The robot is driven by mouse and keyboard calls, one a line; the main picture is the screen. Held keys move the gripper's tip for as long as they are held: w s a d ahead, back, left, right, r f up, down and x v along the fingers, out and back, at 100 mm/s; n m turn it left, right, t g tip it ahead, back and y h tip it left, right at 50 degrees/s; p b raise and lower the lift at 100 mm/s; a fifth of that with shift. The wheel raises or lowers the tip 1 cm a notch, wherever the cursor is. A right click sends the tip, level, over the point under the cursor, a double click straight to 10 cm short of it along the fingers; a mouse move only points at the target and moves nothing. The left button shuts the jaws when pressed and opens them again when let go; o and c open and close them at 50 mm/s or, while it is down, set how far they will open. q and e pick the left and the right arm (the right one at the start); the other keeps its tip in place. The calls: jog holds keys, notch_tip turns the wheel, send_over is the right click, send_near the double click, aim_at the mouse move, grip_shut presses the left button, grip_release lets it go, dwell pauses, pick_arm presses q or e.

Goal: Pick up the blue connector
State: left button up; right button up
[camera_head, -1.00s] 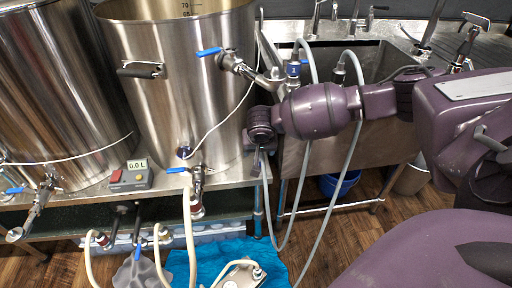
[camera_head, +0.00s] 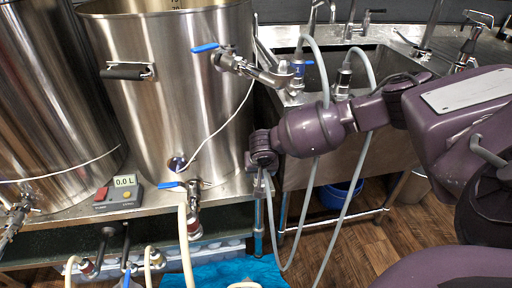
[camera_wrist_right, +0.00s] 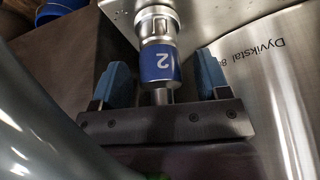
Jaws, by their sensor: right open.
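In the right wrist view a blue connector (camera_wrist_right: 161,64), a blue band marked "2" on a metal body, shows between the two blue-padded fingers of my right gripper (camera_wrist_right: 162,78). The fingers are apart on either side of it. I cannot tell whether either one touches it. In the head view my right arm reaches in from the right, and its gripper (camera_head: 259,172) is beside the kettle's lower right side, its fingers mostly hidden. A blue-banded fitting (camera_head: 298,68) stands at the sink's left edge; I cannot tell whether it is the same connector. My left gripper is out of view.
The steel kettle (camera_head: 170,95) with its blue-handled valve (camera_head: 236,62) stands left of my gripper. A sink (camera_head: 385,75) lies behind my arm. Grey hoses (camera_head: 312,190) hang close to the gripper. A scale reading 0.0 L (camera_head: 120,192) sits on the shelf. A blue bucket (camera_head: 343,192) stands below.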

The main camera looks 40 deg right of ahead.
jog(key=shift+w+d+f, duration=0.1)
jog(key=shift+f, duration=0.25)
jog(key=shift+w+r, duration=0.1)
jog(key=shift+r, duration=0.05)
jog(key=c, duration=1.1)
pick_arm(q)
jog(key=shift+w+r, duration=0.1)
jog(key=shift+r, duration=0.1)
